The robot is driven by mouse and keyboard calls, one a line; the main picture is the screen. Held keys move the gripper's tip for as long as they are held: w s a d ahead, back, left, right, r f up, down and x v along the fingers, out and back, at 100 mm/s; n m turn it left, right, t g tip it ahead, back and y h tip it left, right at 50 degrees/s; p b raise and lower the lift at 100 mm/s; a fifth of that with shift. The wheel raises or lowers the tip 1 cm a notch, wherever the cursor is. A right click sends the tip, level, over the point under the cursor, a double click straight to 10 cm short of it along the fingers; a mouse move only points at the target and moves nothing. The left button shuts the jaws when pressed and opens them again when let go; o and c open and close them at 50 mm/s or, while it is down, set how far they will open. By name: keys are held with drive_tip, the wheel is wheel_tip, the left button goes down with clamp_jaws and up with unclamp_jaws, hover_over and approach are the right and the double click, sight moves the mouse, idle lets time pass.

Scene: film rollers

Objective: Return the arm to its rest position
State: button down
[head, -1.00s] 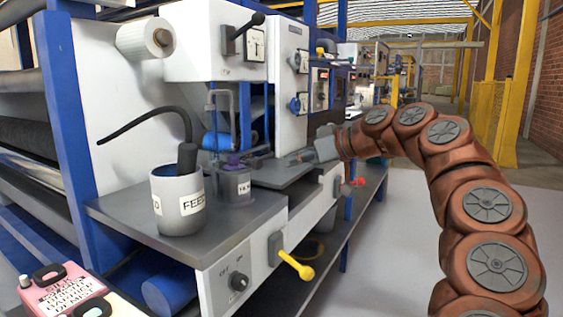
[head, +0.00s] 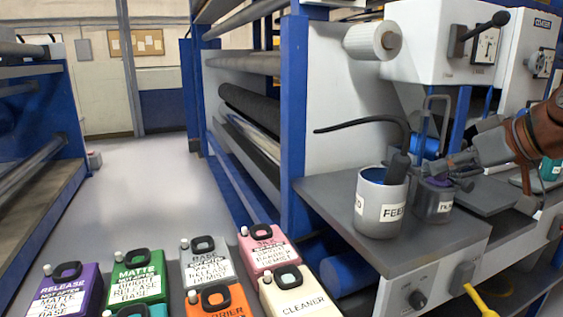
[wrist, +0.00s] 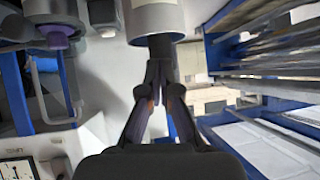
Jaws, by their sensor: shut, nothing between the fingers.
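My gripper (head: 452,168) reaches in from the right over the machine's grey shelf (head: 330,190). Its fingers are shut and empty, pointing left toward a grey cup labelled FEED (head: 382,208) with a black wand and hose (head: 400,160) in it. A smaller grey pot (head: 433,202) with a purple part stands below the gripper. In the wrist view the shut fingers (wrist: 158,70) show just below the FEED cup (wrist: 158,17) and overlap the dark wand (wrist: 161,47). I cannot tell whether they touch it. My brown arm is partly cut off at the right edge.
Several labelled jugs, including a white CLEANER jug (head: 292,294) and a purple one (head: 70,292), stand at the bottom. A yellow-handled lever (head: 478,298) projects from the machine front. A white roll (head: 372,42) is mounted above the shelf. The aisle floor (head: 150,185) at left is clear.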

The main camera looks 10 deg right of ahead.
drive_tip(key=s+a+r+n+g+p, duration=0.1)
drive_tip(key=s+a+g+p, duration=0.15)
drive_tip(key=a+p, duration=0.6)
drive_tip(key=s+a+g+p, duration=0.1)
drive_tip(key=a+g+p, duration=0.35)
drive_tip(key=a, duration=0.75)
drive_tip(key=s+a+f+m+g+h+p, duration=0.1)
drive_tip(key=s+g+p, duration=0.1)
drive_tip(key=s+p, duration=0.5)
drive_tip(key=s+a+f+m+g+h+p, duration=0.1)
drive_tip(key=s+f+m+g+h+p, duration=0.1)
drive_tip(key=s+p, duration=0.6)
drive_tip(key=shift+s+a+f+g, duration=0.15)
drive_tip(key=shift+s+a+g, duration=0.1)
drive_tip(key=shift+s+g, duration=0.5)
drive_tip(key=shift+s, duration=0.1)
